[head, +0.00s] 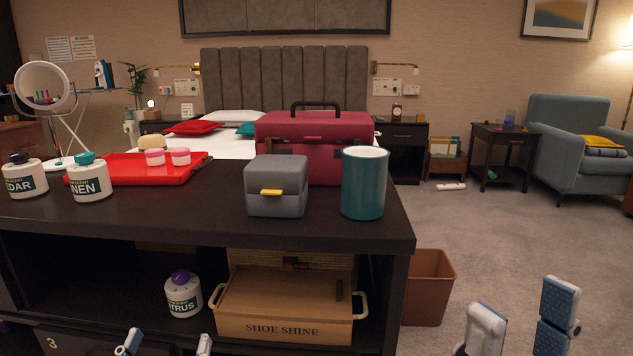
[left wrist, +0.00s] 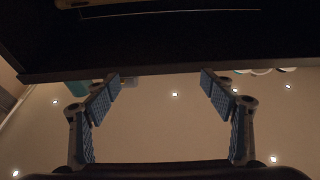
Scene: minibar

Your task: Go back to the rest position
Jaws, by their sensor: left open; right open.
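My left gripper (head: 167,345) is low at the bottom edge of the head view, in front of the cabinet's lower part. Its two fingertips are apart with nothing between them. The left wrist view also shows this gripper (left wrist: 160,92) open and empty, with a dark edge across the top and small ceiling lights beyond. My right gripper (head: 521,318) is at the lower right of the head view, over the carpet right of the cabinet. Its fingers are spread and empty. Most of both arms is out of view.
The dark cabinet (head: 330,232) holds a grey box (head: 276,188), teal cup (head: 364,185), red case (head: 318,135), red tray (head: 140,175) and white bottles on top. Its shelf holds a shoe shine box (head: 285,305) and citrus bottle (head: 183,296). A brown bin (head: 428,290) stands beside it. Carpet at right is open.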

